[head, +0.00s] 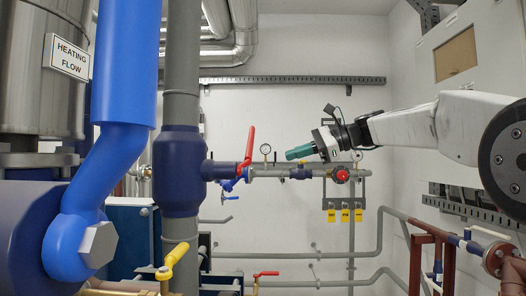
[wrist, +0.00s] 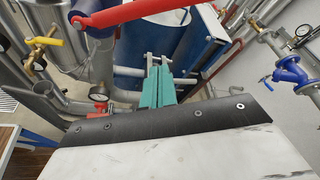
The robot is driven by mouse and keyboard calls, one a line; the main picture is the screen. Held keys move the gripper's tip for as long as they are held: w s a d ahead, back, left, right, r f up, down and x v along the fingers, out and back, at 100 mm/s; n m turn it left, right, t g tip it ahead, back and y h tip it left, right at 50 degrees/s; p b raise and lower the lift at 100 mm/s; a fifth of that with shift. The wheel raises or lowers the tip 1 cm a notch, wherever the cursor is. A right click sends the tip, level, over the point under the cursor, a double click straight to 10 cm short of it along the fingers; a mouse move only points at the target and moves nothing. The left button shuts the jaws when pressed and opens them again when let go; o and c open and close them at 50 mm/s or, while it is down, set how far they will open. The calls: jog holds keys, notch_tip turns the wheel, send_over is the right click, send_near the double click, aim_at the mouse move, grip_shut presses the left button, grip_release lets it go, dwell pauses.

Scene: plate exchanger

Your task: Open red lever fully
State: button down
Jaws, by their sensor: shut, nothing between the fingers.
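The red lever (head: 247,150) stands nearly upright, its top tilted slightly right, above a blue valve (head: 231,184) on the horizontal grey pipe. My gripper (head: 288,155), with teal fingers, is to the right of the lever, pointing left, with a visible gap between them in the head view. The fingers are shut and empty. In the wrist view, a red lever (wrist: 125,12) crosses the top edge, close to the camera and beyond the fingertips (wrist: 160,62) in the picture; its upper part is cut off. I cannot tell the exact depth between lever and fingers.
A pressure gauge (head: 265,149) rises from the pipe between lever and gripper. A red round knob (head: 342,175) is below my wrist. A thick blue pipe (head: 120,90) fills the left. A smaller red lever (head: 266,274) and a yellow lever (head: 177,254) sit lower.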

aim_at(248, 147)
jog(key=a+r, duration=0.1)
jog(key=a, duration=0.8)
jog(key=shift+w+a, duration=0.2)
dwell(0.3)
